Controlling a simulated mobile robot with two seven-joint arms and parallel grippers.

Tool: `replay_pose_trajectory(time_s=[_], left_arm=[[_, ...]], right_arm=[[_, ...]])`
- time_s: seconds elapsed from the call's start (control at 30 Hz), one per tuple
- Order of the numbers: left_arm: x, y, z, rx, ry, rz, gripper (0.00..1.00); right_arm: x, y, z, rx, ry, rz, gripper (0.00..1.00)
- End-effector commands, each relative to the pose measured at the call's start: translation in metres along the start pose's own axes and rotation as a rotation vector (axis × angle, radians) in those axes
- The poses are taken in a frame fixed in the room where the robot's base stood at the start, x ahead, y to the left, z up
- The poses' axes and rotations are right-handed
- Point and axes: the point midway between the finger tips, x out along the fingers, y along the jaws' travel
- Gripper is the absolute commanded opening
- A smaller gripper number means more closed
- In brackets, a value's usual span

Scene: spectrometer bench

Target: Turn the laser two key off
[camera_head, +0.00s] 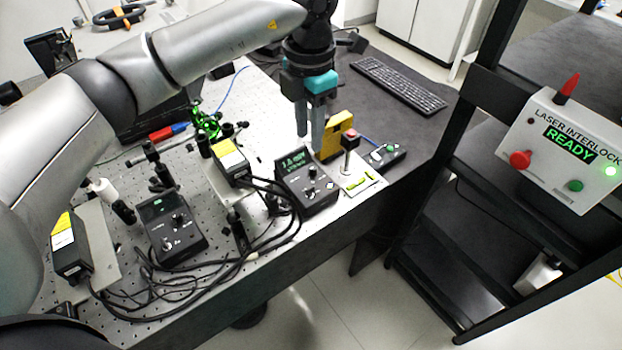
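Two black laser control boxes stand on the perforated bench. The right box (320,197) has a lit green display (293,162), a knob and small controls on its sloped face. My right gripper is out of view.
Black cables (250,255) loop along the front edge. A laser interlock panel (567,150) reading READY is at right.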

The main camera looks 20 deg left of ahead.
Motion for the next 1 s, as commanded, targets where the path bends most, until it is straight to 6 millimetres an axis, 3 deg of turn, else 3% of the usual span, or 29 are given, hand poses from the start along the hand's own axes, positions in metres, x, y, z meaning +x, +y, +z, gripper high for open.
replay_pose_trajectory(time_s=[0.6, 0.8, 1.0], left_arm=[[0.122, -0.003, 0.0, 0.002, 0.001, -0.006, 0.39], [0.14, -0.003, 0.001, 0.003, -0.002, -0.006, 0.39], [0.143, -0.003, 0.001, 0.003, -0.003, -0.005, 0.39]], right_arm=[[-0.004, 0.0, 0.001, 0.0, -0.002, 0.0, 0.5], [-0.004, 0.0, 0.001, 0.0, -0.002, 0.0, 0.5], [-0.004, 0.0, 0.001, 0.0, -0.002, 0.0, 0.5]])
